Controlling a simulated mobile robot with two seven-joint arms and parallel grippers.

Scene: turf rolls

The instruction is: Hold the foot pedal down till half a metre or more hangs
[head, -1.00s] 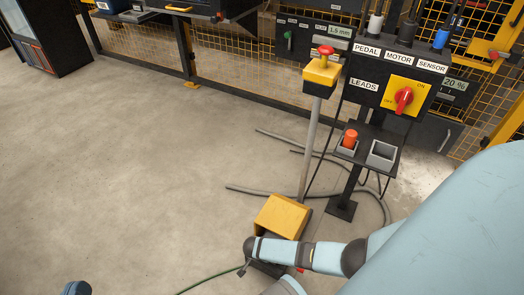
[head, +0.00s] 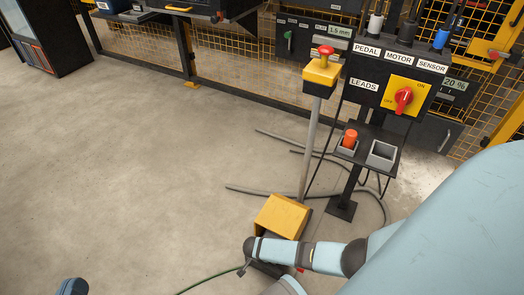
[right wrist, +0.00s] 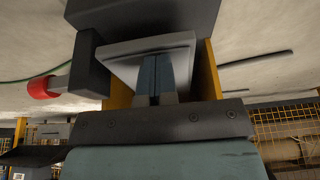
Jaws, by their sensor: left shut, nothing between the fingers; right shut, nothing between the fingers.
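The foot pedal's yellow housing (head: 283,216) stands on the floor at lower middle in the head view. My right arm reaches down beside it, and its gripper is hidden there. In the right wrist view, my right gripper (right wrist: 155,62) is shut and empty. Its fingertips are at the pale grey pedal plate (right wrist: 128,47), inside the yellow-sided housing. I cannot tell how far the plate is pressed. A small part of my left gripper (head: 73,287) shows at the bottom left edge, away from everything. The hanging length is not in view.
A control stand (head: 342,208) with pedal, motor and sensor labels and a red rotary switch (head: 403,97) stands behind. A red button on a yellow box (head: 322,72) tops a pole. Grey cables (head: 262,191) lie on the floor. The floor at left is clear.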

